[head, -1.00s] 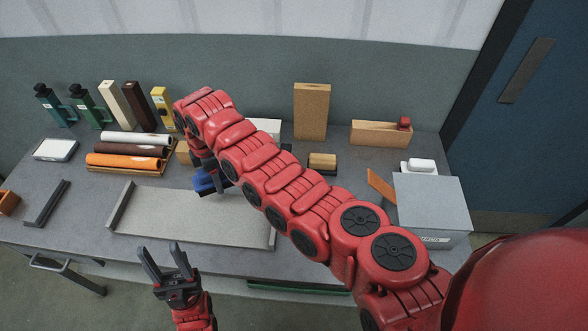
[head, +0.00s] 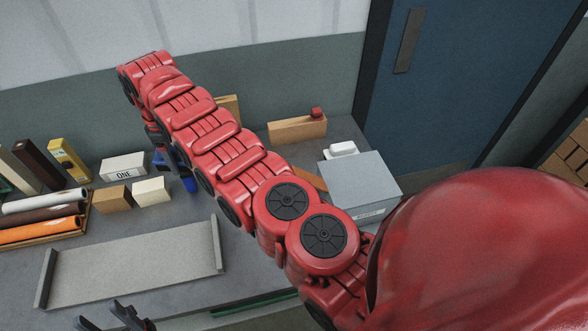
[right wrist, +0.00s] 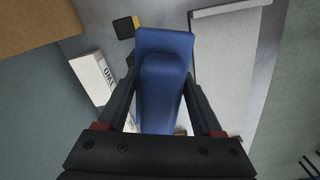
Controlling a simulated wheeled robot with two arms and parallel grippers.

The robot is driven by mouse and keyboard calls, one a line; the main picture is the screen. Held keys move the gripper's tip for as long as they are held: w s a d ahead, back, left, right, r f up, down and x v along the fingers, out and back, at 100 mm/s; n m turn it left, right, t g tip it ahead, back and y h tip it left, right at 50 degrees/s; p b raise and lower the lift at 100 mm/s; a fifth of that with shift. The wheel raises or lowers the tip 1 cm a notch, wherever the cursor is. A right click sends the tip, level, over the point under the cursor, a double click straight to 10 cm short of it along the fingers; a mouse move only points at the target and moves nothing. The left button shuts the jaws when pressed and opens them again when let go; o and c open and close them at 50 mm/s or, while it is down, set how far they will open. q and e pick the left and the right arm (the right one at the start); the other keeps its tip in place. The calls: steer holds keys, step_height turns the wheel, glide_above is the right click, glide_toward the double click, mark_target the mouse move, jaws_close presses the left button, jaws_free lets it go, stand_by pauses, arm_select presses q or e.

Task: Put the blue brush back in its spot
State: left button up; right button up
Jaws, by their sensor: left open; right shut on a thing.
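The blue brush (head: 187,178) shows in part behind my right arm in the head view, beyond the grey tray (head: 130,265). My right gripper (head: 168,150) is shut on it, mostly hidden by the arm. In the right wrist view the brush (right wrist: 163,85) sits between the two dark fingers, over the bench, with the white box marked "ONE" (right wrist: 93,75) to its left and the tray (right wrist: 222,70) to its right. My left gripper (head: 115,318) is open and empty at the bottom edge of the head view, in front of the tray. I cannot tell which place is the brush's spot.
Tan (head: 113,198) and cream (head: 151,190) blocks stand behind the tray. Rolls (head: 40,222) lie at left. A grey box (head: 358,185) and a long tan block (head: 297,130) stand at right. A dark block (right wrist: 124,28) lies beyond the brush. The tray is empty.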

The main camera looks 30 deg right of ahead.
steer(key=shift+w+d+r+m, duration=0.15)
steer(key=shift+d+r+m, duration=0.3)
steer(key=shift+d, duration=0.1)
steer(key=shift+r, duration=0.1)
steer(key=shift+d, duration=0.15)
